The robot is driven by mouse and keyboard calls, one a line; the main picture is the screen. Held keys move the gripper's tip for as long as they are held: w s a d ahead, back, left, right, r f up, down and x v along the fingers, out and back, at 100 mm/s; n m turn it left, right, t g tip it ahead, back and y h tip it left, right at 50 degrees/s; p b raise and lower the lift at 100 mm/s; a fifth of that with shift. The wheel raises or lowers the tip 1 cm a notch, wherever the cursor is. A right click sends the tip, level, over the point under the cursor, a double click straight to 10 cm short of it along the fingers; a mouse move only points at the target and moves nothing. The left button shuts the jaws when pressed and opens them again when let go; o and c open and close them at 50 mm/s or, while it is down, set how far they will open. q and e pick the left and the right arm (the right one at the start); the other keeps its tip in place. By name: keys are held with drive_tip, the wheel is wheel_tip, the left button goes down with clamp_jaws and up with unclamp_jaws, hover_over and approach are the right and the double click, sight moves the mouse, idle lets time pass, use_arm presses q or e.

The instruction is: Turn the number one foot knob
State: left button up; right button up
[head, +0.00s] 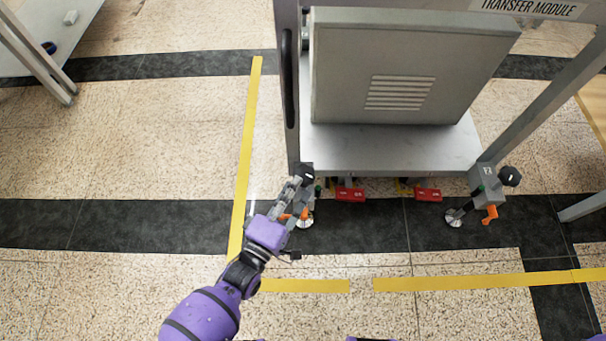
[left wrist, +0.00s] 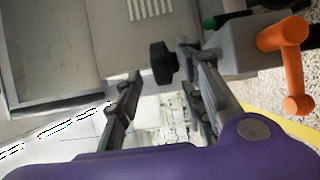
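The black foot knob (head: 307,171) is at the left front foot of the transfer module cart; the arm partly covers this foot, and no number shows on it. The knob also shows in the left wrist view (left wrist: 163,63), between the tips of my open left gripper (head: 295,187). A gap shows between the knob and each finger; I cannot tell if the knob is fully between them or just beyond. An orange lever (left wrist: 284,55) is right of the fingers in the left wrist view. My right gripper is not in view.
The right foot, marked 2, has its own black knob (head: 510,176) and orange lever (head: 490,214). Two red pedals (head: 349,194) (head: 428,194) sit under the cart's front edge. Yellow tape (head: 246,150) marks the floor. Floor to the left is clear.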

sight(304, 175)
use_arm(q)
drive_tip(key=b+x, duration=0.1)
drive_tip(key=x, duration=0.4)
drive_tip(key=shift+w+d, duration=0.1)
drive_tip(key=shift+w, duration=0.05)
clamp_jaws()
